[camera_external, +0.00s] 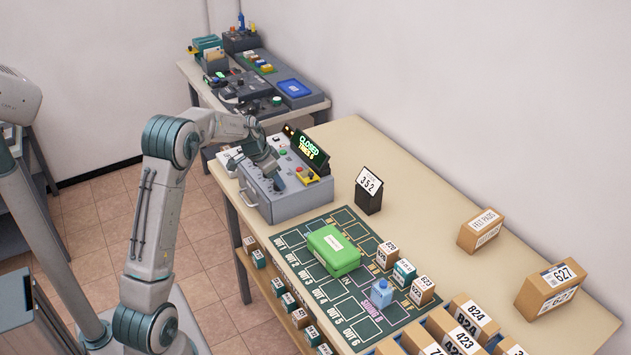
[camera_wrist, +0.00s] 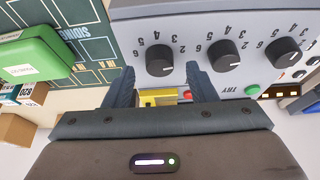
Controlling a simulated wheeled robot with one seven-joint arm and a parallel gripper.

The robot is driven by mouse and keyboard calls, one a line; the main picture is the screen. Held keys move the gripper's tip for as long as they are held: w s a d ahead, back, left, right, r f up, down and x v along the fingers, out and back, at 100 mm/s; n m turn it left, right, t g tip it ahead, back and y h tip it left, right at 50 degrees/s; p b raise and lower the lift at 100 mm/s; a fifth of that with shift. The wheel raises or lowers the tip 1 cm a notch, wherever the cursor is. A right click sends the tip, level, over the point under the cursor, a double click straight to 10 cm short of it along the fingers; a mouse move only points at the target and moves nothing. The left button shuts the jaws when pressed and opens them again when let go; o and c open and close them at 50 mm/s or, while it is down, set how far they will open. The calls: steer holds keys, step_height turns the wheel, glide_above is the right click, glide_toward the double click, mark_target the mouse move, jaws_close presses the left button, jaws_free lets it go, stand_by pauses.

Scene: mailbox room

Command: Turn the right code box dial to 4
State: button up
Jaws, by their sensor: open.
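The grey code box (camera_external: 290,204) stands on the long table, with a lit sign (camera_external: 308,146) reading "CLOSED" and "TRIES 6". In the wrist view the box face is upside down, with three black dials. The right code box dial (camera_wrist: 159,60) is leftmost there; the middle dial (camera_wrist: 223,55) and another dial (camera_wrist: 283,52) lie to its right. A pale mark shows at the right dial's lower edge; I cannot tell its exact setting. My gripper (camera_wrist: 160,76) is open, its fingertips on either side of the right dial. Contact cannot be seen. In the external view my gripper (camera_external: 279,178) hides the dials.
A green button (camera_wrist: 252,90) and a yellow part (camera_wrist: 160,97) sit on the box near my fingers. A green case (camera_external: 333,250) lies on the green mat (camera_external: 291,241). A card reading 352 (camera_external: 369,190) stands behind. Several parcels (camera_external: 470,318) crowd the table's near end.

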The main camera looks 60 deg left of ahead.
steer(key=shift+x, duration=0.75)
steer(key=c, duration=1)
